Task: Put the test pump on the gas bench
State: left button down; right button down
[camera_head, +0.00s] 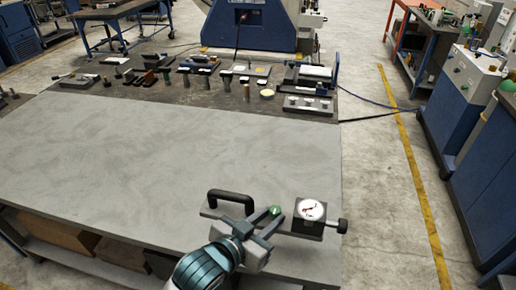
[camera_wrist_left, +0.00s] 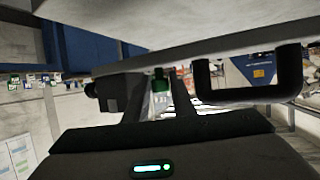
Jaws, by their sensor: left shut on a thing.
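The test pump (camera_head: 311,211) has a flat grey base, a round white gauge on a dark block, a black knob at its right end, a black handle at its left and a small green part between. It is at the front right corner of the grey-topped table; I cannot tell whether it touches the top. My left gripper (camera_head: 266,222) is shut on its middle near the green part. In the left wrist view the pump's black handle (camera_wrist_left: 250,95) is right of the fingers. My right gripper is out of view. No bench is clearly identifiable as the gas bench.
The grey tabletop (camera_head: 160,150) is mostly bare. Several tools and fittings line its dark back strip (camera_head: 220,90). A blue machine (camera_head: 250,25) stands behind. Blue cabinets with equipment (camera_head: 465,90) stand at right, across a floor aisle with a yellow line (camera_head: 408,150).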

pick_arm(q)
jog(key=shift+w+r, duration=0.1)
jog(key=shift+r, duration=0.1)
jog(key=shift+n+t+y, duration=0.7)
jog(key=shift+n+y, duration=0.1)
jog(key=shift+n, duration=0.1)
jog(key=w+a+r, duration=0.1)
jog(key=a, duration=0.1)
jog(key=w+a+r, duration=0.1)
jog(key=w+a, duration=0.1)
jog(key=w+a+r, duration=0.1)
jog(key=w+a, duration=0.1)
jog(key=shift+w+a+r+b, duration=0.1)
jog(key=shift+w+r+b, duration=0.1)
jog(key=shift+b, duration=0.2)
jog(key=w+a+r+n+t+y+b, duration=0.1)
jog(key=w+a+r+n+y, duration=0.2)
jog(key=a+r, duration=0.4)
jog(key=w+a+r+n+t+y, duration=0.1)
jog(key=w+a+r+n+y, duration=0.2)
jog(key=a, duration=1.1)
notch_tip(320, 180, up, 4)
jog(key=shift+w+f+y+b, duration=0.1)
jog(key=shift+w+y+b, duration=0.3)
jog(key=shift+y, duration=0.2)
